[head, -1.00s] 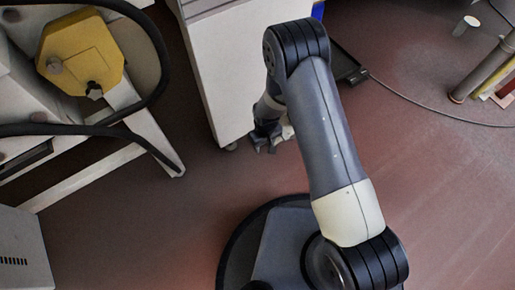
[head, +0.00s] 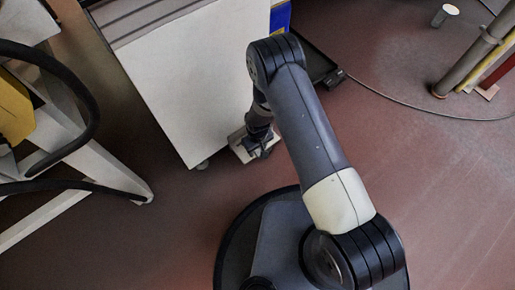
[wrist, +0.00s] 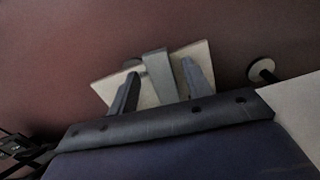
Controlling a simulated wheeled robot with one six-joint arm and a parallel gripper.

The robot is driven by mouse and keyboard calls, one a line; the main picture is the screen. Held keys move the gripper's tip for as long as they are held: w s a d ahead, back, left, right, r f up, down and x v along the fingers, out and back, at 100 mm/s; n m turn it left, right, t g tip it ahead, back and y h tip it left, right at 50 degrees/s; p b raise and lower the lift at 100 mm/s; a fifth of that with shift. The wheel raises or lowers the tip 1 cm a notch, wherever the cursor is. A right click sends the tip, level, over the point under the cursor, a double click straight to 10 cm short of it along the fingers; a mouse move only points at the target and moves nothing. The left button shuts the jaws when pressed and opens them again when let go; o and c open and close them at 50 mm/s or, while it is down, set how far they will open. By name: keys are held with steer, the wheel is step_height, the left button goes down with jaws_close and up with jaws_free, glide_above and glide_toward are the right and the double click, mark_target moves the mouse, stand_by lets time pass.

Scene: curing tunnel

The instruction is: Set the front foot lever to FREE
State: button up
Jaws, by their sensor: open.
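A grey lever bar (wrist: 158,74) stands over a pale plate (wrist: 186,55) in the wrist view; I take it for the front foot lever. My gripper (wrist: 160,82) is open, one finger on each side of the bar, with gaps visible. I cannot tell how deep the bar sits between the fingers. In the head view my gripper (head: 262,150) is low beside the bottom corner of a white cabinet (head: 200,80), over the pale plate (head: 241,150). No FREE marking is legible, and the lever's setting cannot be read.
A small round foot or caster (wrist: 262,70) is right of the plate in the wrist view. A white frame (head: 105,172) with black hoses stands left. A dark flat box (head: 318,68) and a cable (head: 400,102) lie beyond my arm. The right floor is mostly clear.

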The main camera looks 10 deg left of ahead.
mark_target(259, 150)
steer(key=c, duration=1)
steer(key=shift+w+d+n+b, duration=0.15)
steer(key=shift+n+b, duration=0.15)
steer(key=shift+n, duration=0.4)
steer(key=o, duration=1)
steer(key=shift+r, duration=0.1)
step_height(259, 150, up, 11)
steer(key=p, duration=0.4)
